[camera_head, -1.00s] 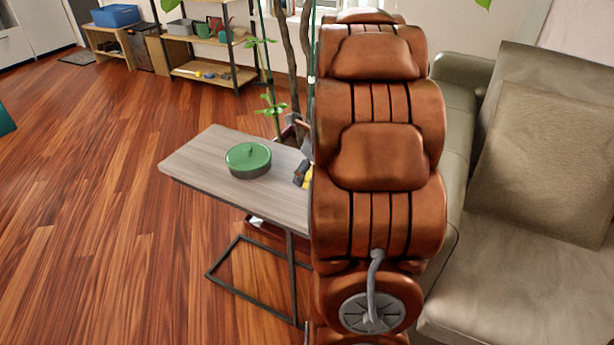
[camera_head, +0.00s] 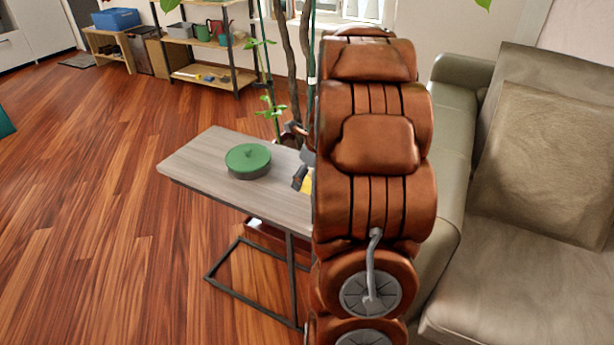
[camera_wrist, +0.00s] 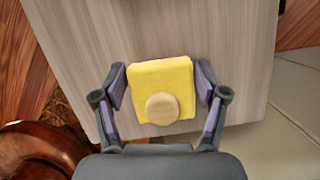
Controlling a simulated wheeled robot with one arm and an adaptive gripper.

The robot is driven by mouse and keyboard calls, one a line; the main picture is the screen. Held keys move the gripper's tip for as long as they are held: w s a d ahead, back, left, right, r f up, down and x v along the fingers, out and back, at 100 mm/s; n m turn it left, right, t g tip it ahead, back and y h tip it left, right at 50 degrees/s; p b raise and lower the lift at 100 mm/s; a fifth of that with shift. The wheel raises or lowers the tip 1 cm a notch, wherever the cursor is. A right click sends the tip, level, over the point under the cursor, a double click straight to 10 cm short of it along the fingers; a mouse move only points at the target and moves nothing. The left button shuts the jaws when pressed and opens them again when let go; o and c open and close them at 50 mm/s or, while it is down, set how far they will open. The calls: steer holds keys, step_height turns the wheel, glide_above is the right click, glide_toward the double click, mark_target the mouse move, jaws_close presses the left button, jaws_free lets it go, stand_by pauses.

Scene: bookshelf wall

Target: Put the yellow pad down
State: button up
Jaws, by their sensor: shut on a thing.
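The yellow pad (camera_wrist: 160,75) has a round wooden knob on its face. In the wrist view it sits between the two fingers of my gripper (camera_wrist: 160,85), which is shut on it. The grey wooden side table (camera_wrist: 100,35) lies beneath the pad; I cannot tell whether the pad touches the tabletop. In the head view only a small piece of the yellow pad (camera_head: 306,184) shows at the table's (camera_head: 205,160) right part, beside a dark piece of my gripper (camera_head: 300,177). My arm hides the rest.
A grey-green sofa (camera_head: 540,260) is on the right. A potted plant (camera_head: 268,100) stands behind the table. Open wooden floor (camera_head: 90,190) lies to the left.

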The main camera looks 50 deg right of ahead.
steer(key=o, duration=1.2)
steer(key=shift+f, duration=0.1)
steer(key=shift+o, duration=0.2)
steer(key=p+v, duration=0.2)
steer(key=v, duration=1)
